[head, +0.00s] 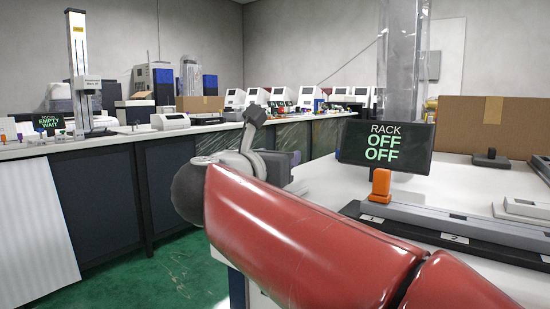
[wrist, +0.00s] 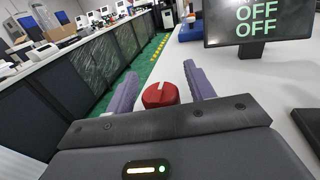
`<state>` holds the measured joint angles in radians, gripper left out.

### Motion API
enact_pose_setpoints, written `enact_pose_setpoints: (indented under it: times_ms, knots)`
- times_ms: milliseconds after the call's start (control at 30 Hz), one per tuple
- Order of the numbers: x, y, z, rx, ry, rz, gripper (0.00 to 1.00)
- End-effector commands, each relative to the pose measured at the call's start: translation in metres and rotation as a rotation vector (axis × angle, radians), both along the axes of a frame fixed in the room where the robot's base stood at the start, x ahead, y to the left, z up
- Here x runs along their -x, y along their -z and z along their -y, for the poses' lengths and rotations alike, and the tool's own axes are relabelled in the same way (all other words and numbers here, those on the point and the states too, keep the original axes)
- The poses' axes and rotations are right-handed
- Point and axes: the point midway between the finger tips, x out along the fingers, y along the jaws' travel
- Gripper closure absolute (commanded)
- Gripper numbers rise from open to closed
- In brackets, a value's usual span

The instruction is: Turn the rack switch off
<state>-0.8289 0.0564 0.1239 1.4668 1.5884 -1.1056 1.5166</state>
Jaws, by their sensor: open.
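The rack display (head: 385,146) reads "RACK OFF OFF" in green in the head view. Its "OFF OFF" lines also show on the display in the wrist view (wrist: 258,22). A red round knob with a raised ridge (wrist: 160,95) shows in the wrist view on the white bench top. My gripper (wrist: 161,70) is open, its two purple fingers on either side of the knob, with gaps visible. I cannot tell whether either finger touches it. The knob is not visible in the head view, where my red arm fills the front.
In the head view, an orange block-like part (head: 380,185) stands at a grey rail with slots labelled 1 and 2. A cardboard box (head: 485,124) is behind it. A long dark-fronted counter (head: 110,185) with machines runs along the left. Green floor (head: 165,275) lies between.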

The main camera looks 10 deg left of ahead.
Motion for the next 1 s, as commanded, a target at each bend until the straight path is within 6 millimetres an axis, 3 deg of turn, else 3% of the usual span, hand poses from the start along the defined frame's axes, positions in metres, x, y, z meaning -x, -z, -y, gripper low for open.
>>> enact_pose_setpoints:
  times_ms: [233,633,1000]
  knots:
    - [0.009,-0.001,-0.002,-0.001,-0.002,0.001,0.46]
    - [0.07,0.0,-0.011,-0.001,-0.001,0.0,0.46]
    - [0.077,0.0,-0.012,0.0,0.0,0.0,0.46]
